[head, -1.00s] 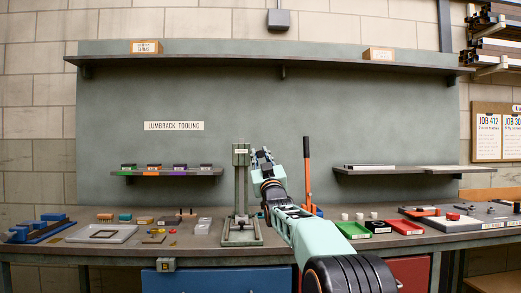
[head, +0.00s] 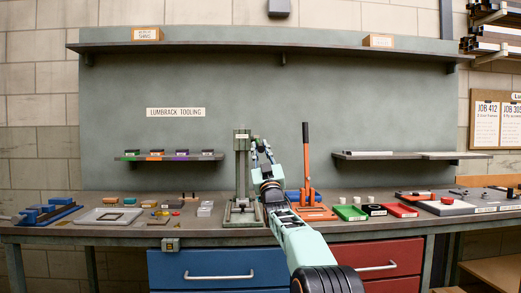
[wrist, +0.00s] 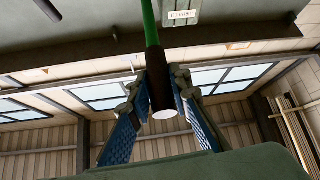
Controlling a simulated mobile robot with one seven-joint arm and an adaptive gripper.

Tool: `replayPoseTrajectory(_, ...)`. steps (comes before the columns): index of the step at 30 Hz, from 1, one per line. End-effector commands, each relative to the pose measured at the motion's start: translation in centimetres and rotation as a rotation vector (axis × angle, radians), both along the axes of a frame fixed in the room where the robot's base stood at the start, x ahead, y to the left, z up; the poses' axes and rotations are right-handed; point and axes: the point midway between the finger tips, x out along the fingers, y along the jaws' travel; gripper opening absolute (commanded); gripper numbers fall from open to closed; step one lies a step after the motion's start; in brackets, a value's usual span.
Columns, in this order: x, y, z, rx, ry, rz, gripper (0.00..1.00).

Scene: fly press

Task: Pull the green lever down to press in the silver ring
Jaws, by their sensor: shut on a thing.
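The grey-green press (head: 242,170) stands on the bench, left of my arm in the head view. My gripper (head: 261,147) is beside the upper right of its column. In the wrist view, the green lever (wrist: 149,22) runs down from the top and ends in a black grip (wrist: 162,85) with a pale end face. My gripper (wrist: 160,105) is shut on this black grip, a blue-padded finger on each side. In the head view the lever is hidden or too small to make out. I cannot make out the silver ring in either view.
An orange tool with a tall black-handled lever (head: 306,165) stands close to the right of my arm. Green (head: 350,212) and red (head: 401,210) trays lie farther right. A pale tray (head: 105,216) and small parts lie left. A shelf (head: 165,157) hangs behind.

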Motion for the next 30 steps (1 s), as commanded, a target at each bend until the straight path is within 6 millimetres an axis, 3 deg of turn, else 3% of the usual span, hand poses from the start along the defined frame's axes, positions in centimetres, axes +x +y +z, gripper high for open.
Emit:
replayPoseTrajectory(3,0.1,0.0,-0.4,-0.001,0.006,0.000,0.00)
replayPoseTrajectory(4,0.1,0.0,-0.4,-0.001,0.006,0.000,0.19)
replayPoseTrajectory(9,0.1,0.0,-0.3,-0.001,0.005,0.000,0.36)
replayPoseTrajectory(22,-0.3,0.0,-0.4,-0.001,0.003,0.000,0.36)
replayPoseTrajectory(30,-1.9,-0.2,-1.5,-0.001,0.004,-0.001,0.36)
